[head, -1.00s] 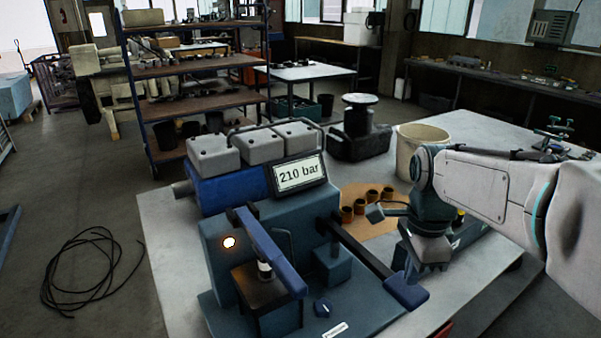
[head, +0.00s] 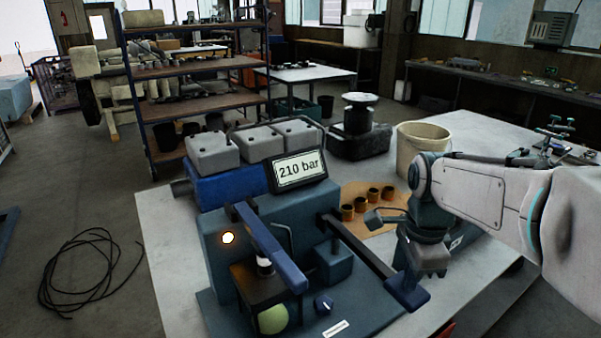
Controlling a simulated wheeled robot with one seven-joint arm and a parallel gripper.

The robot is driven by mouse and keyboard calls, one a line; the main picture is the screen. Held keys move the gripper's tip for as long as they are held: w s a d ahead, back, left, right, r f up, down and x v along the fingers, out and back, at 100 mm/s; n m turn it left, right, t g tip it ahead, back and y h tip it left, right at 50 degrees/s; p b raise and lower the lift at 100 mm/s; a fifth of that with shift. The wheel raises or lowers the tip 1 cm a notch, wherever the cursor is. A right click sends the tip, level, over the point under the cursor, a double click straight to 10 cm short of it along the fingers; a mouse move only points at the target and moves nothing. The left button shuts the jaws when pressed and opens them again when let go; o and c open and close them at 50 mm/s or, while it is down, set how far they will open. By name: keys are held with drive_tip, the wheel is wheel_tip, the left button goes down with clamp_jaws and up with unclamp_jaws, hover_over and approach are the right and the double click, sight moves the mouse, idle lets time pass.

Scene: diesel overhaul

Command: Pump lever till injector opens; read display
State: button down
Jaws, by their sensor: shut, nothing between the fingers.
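The teal-blue test pump (head: 225,265) stands on the near bench. Its display (head: 299,170) reads "210 bar". The pump lever, a dark bar with a blue end (head: 408,291), slopes down to the right. A second blue bar (head: 270,247) lies across the injector (head: 264,264) in its black stand (head: 250,284). A round yellow-green shape (head: 273,319) shows below the injector; I cannot tell exactly what it is. My gripper (head: 429,272) is shut and empty, pointing down beside the lever's blue end. Whether they touch is unclear.
Several brown cups (head: 361,205) stand on a tan mat behind the lever. A cream bucket (head: 419,143) and a black press-like stand (head: 357,132) are farther back. A cable coil (head: 92,270) lies on the floor.

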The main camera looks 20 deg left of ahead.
sight(404, 294)
drive_tip(key=shift+a+f+b, duration=0.2)
drive_tip(key=shift+f+b, duration=1.45)
drive_tip(key=shift+f, duration=0.95)
drive_tip(key=r+p, duration=0.4)
drive_tip(key=r, duration=0.1)
drive_tip(key=r+p, duration=0.2)
drive_tip(key=r, duration=0.1)
drive_tip(key=shift+s+d+r, duration=0.15)
drive_tip(key=shift+s+d, duration=0.05)
drive_tip(key=shift+d, duration=0.15)
drive_tip(key=shift+r+p, duration=1.85)
drive_tip(key=shift+r, duration=0.15)
